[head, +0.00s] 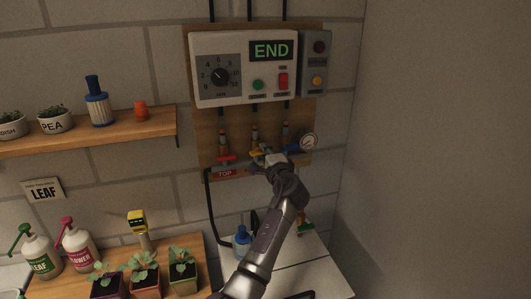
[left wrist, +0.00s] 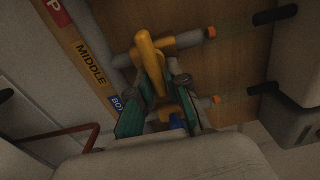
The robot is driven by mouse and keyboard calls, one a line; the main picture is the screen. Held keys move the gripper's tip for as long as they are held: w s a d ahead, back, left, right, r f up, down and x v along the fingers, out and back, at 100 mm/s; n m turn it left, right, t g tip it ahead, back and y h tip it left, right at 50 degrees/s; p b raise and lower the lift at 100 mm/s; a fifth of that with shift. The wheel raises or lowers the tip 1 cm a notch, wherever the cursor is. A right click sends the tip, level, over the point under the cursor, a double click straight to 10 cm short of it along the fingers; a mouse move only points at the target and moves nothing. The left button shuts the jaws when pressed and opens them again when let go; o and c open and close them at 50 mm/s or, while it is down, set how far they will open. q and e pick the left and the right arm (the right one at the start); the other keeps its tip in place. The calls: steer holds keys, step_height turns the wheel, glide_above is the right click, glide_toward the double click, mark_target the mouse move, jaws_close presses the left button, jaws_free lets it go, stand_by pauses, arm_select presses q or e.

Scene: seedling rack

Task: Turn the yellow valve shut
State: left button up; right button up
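The yellow valve handle (head: 257,152) is the middle one of three on the pipes below the control box. In the left wrist view the yellow handle (left wrist: 151,62) runs up between my fingers, roughly across its grey pipe (left wrist: 188,39). My left gripper (head: 268,158) is at this valve, hiding part of it in the head view. In the left wrist view its green-padded fingers (left wrist: 160,95) stand either side of the handle, with a gap visible between them. Whether a finger touches it I cannot tell. My right gripper is not in view.
A red valve (head: 226,158) sits close on the left and a blue valve (head: 291,147) on the right, beside a pressure gauge (head: 308,140). The control box (head: 232,95) above reads END. Potted seedlings stand at lower left; a blue-capped bottle (head: 241,242) is below.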

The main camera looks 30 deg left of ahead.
arm_select(q)
steer(key=shift+o, duration=1.2)
steer(key=shift+f, duration=0.1)
steer(key=shift+d, duration=0.1)
steer(key=v, duration=1.1)
steer(key=shift+s+d, duration=0.25)
steer(key=shift+s, duration=0.1)
